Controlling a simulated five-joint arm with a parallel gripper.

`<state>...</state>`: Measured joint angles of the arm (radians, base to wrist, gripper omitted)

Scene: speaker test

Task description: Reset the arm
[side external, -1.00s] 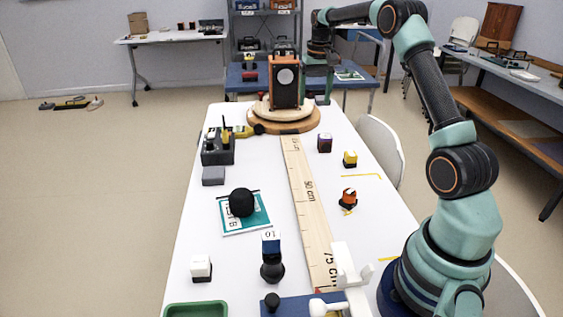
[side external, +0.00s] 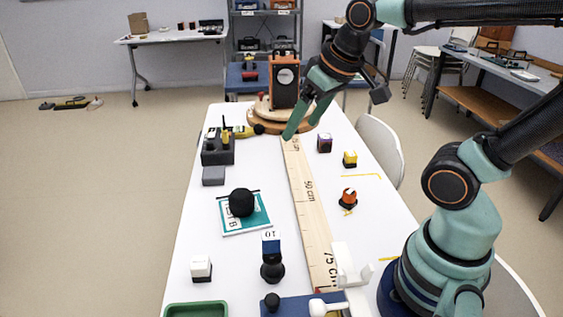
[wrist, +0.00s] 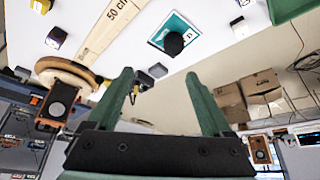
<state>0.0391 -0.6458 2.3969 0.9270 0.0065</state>
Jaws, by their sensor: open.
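My gripper (side external: 305,118) hangs above the far part of the white table in the side view, in front of the orange speaker. In the wrist view its two green fingers (wrist: 163,92) are spread apart with nothing between them. The orange-and-black speaker (side external: 285,83) stands on a round wooden turntable (side external: 262,116) at the table's far end. The speaker also shows in the wrist view (wrist: 58,103), left of the fingers. From the side view I cannot tell the exact gap between gripper and speaker.
A wooden ruler (side external: 306,205) runs along the white table (side external: 225,265). A black ball (side external: 241,202) rests on a teal card (side external: 257,221). A dark tool holder (side external: 217,155), small blocks, a robot figure (side external: 348,199) and a green tray (side external: 196,309) stand around. Open space lies left of the table.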

